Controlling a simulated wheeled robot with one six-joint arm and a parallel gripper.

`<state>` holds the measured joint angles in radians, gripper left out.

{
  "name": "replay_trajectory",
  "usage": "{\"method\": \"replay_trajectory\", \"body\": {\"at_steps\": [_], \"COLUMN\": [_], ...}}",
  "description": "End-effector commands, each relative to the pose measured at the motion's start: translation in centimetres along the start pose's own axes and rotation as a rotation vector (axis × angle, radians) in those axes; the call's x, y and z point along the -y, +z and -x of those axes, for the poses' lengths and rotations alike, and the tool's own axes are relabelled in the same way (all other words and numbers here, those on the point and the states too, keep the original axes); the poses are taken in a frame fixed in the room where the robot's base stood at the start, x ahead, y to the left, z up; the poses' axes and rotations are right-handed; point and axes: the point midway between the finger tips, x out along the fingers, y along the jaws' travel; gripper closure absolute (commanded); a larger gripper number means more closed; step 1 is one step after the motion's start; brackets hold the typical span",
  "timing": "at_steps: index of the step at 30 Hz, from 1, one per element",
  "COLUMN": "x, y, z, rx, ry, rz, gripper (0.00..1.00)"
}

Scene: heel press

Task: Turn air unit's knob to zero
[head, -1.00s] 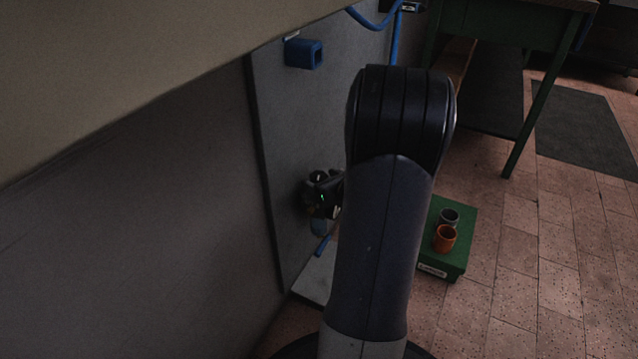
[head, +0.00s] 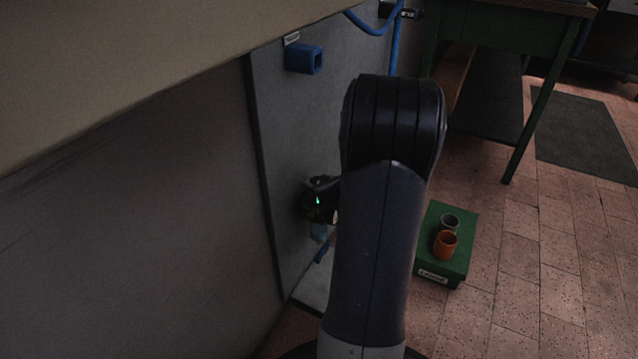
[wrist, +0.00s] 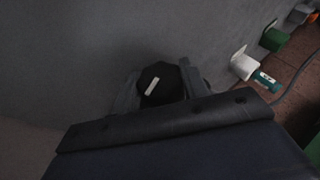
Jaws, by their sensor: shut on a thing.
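The air unit's knob (wrist: 159,88) is black, with a white pointer line that leans to the upper right in the wrist view. My gripper (wrist: 158,80) is shut on it, with one finger at each side. In the head view my gripper (head: 320,199) is at the grey panel, its green light showing, and it hides the knob there. A bluish lower part of the air unit (head: 319,232) shows just below my gripper. The rest of the unit is hidden.
A blue square holder (head: 303,59) sticks out of the grey panel (head: 283,130) above. A green box (head: 433,268) with an orange cup (head: 445,245) and a grey cup (head: 450,222) stands on the tiled floor, right of my arm. A green table (head: 500,25) is behind.

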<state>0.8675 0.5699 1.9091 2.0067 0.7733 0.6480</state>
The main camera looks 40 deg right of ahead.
Motion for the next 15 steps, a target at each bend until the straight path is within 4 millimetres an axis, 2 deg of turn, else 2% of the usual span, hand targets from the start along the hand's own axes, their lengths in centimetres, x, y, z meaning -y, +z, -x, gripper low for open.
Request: {"method": "replay_trajectory", "body": {"at_steps": [8,15], "x": [0.05,0.17], "y": [0.09,0.32], "z": [0.07,0.17], "rx": [0.000,-0.001], "ry": [0.015,0.109], "rz": [0.006,0.043], "gripper": [0.80,0.80]}}
